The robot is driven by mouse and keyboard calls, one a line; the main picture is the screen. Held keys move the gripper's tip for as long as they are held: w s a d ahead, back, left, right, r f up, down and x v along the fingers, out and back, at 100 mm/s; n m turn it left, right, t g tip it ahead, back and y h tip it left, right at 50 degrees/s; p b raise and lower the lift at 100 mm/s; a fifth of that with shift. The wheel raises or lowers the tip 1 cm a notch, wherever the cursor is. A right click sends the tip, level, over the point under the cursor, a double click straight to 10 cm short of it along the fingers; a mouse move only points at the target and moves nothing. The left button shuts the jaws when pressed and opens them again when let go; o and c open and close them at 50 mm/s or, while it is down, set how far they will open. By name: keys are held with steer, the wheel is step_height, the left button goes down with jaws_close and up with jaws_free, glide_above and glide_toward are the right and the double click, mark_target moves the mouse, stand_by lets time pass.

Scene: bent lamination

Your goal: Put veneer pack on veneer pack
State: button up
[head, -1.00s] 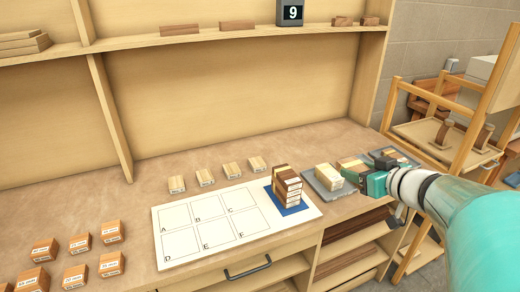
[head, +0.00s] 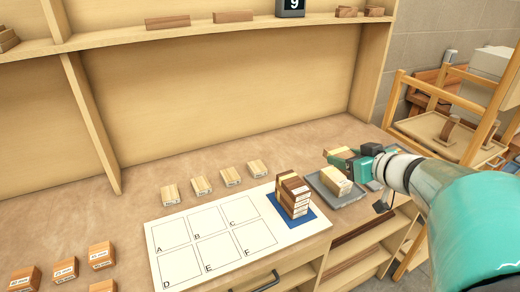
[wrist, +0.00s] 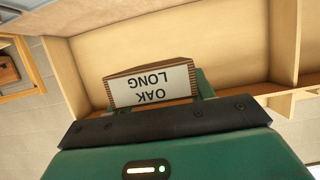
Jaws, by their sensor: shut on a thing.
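My gripper (head: 343,158) is shut on a veneer pack (wrist: 152,84) whose label reads "OAK LONG", upside down in the wrist view. In the head view the gripper is raised behind the grey tray, and its fingers and arm mostly hide the held pack. A stack of veneer packs (head: 292,196), in dark and light layers, stands on a blue mat (head: 271,207) at the right end of the white board. The held pack is apart from this stack, to its upper right. A pale pack (head: 336,181) sits on the grey tray (head: 322,191).
The white board (head: 188,252) has outlined spaces marked A to F, all empty. Several pale blocks (head: 201,185) stand in a row behind it. Labelled brown blocks (head: 65,268) stand at the lower left. A shelf (head: 210,31) runs above. A wooden rack (head: 440,130) stands at right.

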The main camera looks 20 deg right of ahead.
steer(key=shift+w, duration=0.25)
steer(key=w+a+f, duration=0.4)
steer(key=w+a, duration=0.1)
steer(key=w, duration=0.1)
glide_above(294, 182)
steer(key=f, duration=0.5)
steer(key=shift+s+f, duration=0.15)
steer(key=shift+s, duration=0.2)
steer(key=shift+w+a+f, duration=0.1)
steer(key=shift+w+f, duration=0.05)
steer(key=shift+f, duration=0.15)
steer(key=shift+w+f, duration=0.1)
steer(key=shift+f, duration=1.45)
steer(key=shift+f, duration=0.1)
steer(key=o, duration=1)
steer(key=shift+f, duration=0.1)
steer(key=shift+c, duration=0.2)
steer(key=shift+o, duration=0.2)
